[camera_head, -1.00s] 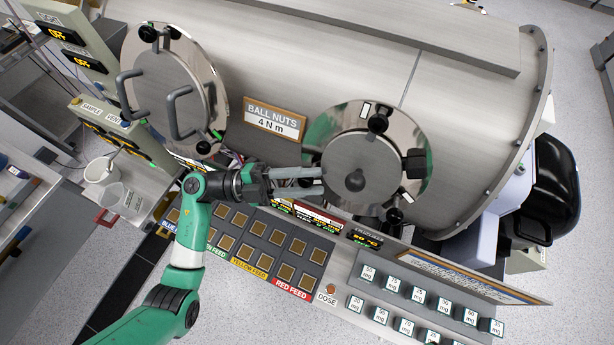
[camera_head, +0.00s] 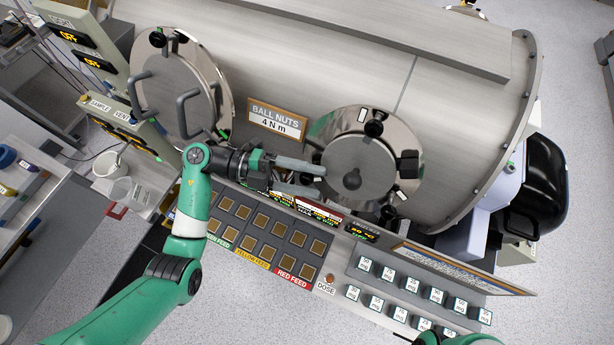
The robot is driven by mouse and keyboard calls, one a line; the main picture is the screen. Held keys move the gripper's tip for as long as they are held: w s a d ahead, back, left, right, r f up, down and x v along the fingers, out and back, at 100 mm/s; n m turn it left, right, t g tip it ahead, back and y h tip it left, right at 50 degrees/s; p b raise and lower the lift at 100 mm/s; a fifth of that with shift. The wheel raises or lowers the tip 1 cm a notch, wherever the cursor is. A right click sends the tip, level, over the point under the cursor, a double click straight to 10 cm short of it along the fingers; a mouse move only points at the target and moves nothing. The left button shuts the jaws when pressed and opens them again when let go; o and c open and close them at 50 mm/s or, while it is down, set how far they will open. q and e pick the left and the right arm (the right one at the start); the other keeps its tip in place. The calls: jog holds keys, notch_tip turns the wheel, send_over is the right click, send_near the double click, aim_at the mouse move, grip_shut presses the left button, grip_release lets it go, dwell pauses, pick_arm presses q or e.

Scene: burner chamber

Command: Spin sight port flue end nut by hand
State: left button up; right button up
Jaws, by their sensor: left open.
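A round steel port cover (camera_head: 345,165) with a dark central knob sits on the chamber's right part. Black ball nuts show around its rim: one at the top (camera_head: 373,128), one at the lower edge (camera_head: 388,213), and a blocky black fitting (camera_head: 408,164) at the right. I cannot tell which nut is the flue end one. My left gripper (camera_head: 322,181) is open at the right cover's left edge; contact is unclear.
A "BALL NUTS 4 N m" sign (camera_head: 277,119) is between the covers. A small green part of my right arm shows at the bottom edge.

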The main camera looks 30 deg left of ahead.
pick_arm(q)
notch_tip(320, 180, up, 3)
jog(key=s+d+r+p, duration=0.2)
jog(key=s+d+r, duration=0.2)
jog(key=s+r, duration=0.6)
jog(key=s, duration=0.3)
jog(key=shift+s, duration=0.25)
